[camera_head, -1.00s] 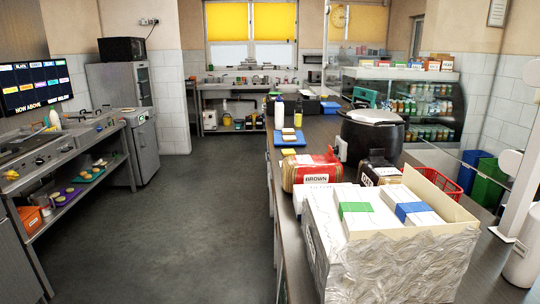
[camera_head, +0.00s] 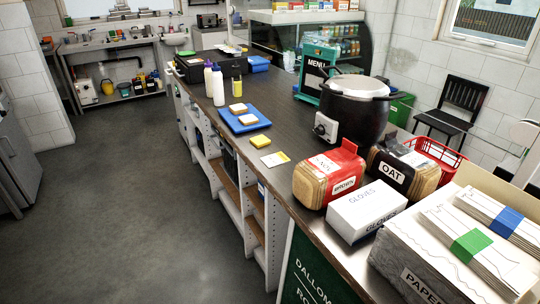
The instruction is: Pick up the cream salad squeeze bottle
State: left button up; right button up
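A small group of squeeze bottles stands upright at the far left part of the counter. A pale white-cream bottle (camera_head: 218,88) is in front. A second pale bottle with a purple top (camera_head: 208,78) stands just behind it to the left. A shorter yellow bottle (camera_head: 237,87) stands to the right. Labels are too small to read, so I cannot tell for certain which is the salad cream. Neither of my grippers is in view, and nothing touches the bottles.
A blue board (camera_head: 244,121) with bread lies nearer than the bottles, with a yellow sponge-like block (camera_head: 260,142) beside it. A black soup kettle (camera_head: 355,108), bread bags, a gloves box (camera_head: 366,212) and a paper box fill the near right. Floor (camera_head: 120,180) at left is open.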

aim_at(208, 71)
jog(key=i+j+u, duration=0.35)
jog(key=i, duration=0.15)
jog(key=i+j+u, duration=0.2)
jog(key=i+u, duration=0.15)
jog(key=i, duration=0.15)
jog(key=i+u, duration=0.3)
jog(key=i, duration=0.2)
jog(key=i+j+z, duration=0.2)
jog(key=i, duration=0.3)
jog(key=i+j+z, duration=0.1)
jog(key=i+z, duration=0.15)
jog(key=i, duration=0.3)
jog(key=i+j+z, duration=0.2)
jog(key=i, duration=0.25)
jog(key=i+j+z, duration=0.2)
jog(key=z, duration=0.15)
jog(key=i+j+z, duration=0.55)
jog(key=z, duration=0.2)
jog(key=i+j+z, duration=0.15)
jog(key=j+z, duration=0.25)
jog(key=j, duration=0.15)
jog(key=i+j+z, duration=0.1)
jog(key=j+z, duration=0.25)
